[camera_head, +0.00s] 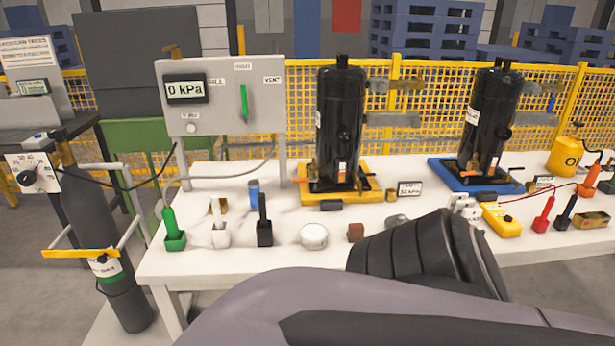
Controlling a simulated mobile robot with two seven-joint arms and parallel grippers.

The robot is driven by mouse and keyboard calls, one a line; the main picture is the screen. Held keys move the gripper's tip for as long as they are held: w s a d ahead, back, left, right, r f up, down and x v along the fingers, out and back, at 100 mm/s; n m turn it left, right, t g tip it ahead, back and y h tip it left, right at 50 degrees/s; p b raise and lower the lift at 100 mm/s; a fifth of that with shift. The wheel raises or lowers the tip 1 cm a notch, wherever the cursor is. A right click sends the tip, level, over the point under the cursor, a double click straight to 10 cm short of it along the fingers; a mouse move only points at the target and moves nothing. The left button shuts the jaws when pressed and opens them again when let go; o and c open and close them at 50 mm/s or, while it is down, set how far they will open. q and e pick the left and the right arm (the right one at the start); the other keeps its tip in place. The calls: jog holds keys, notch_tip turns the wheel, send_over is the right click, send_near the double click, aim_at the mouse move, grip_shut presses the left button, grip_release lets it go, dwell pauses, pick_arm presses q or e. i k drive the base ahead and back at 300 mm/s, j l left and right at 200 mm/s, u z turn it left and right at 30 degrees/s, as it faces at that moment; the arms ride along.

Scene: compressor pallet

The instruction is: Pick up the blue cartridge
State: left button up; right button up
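The blue cartridge (253,190) is a small upright cylinder with a pale top. It stands on the white workbench, behind a black holder with an upright black handle (264,225) and in front of the gauge panel. Nothing touches it that I can see. One of my arms crosses the bottom of the view, its dark joint (425,258) over the front of the bench, well to the right of the cartridge. I cannot make out fingers of either gripper.
Green (173,230) and white (220,233) holders and a round white tin (314,237) stand along the bench front. Two black compressors stand behind, on yellow (340,196) and blue (455,176) bases. A gas cylinder (95,225) is left of the bench.

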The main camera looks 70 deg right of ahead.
aim_at(254, 186)
jog(key=z, duration=1.3)
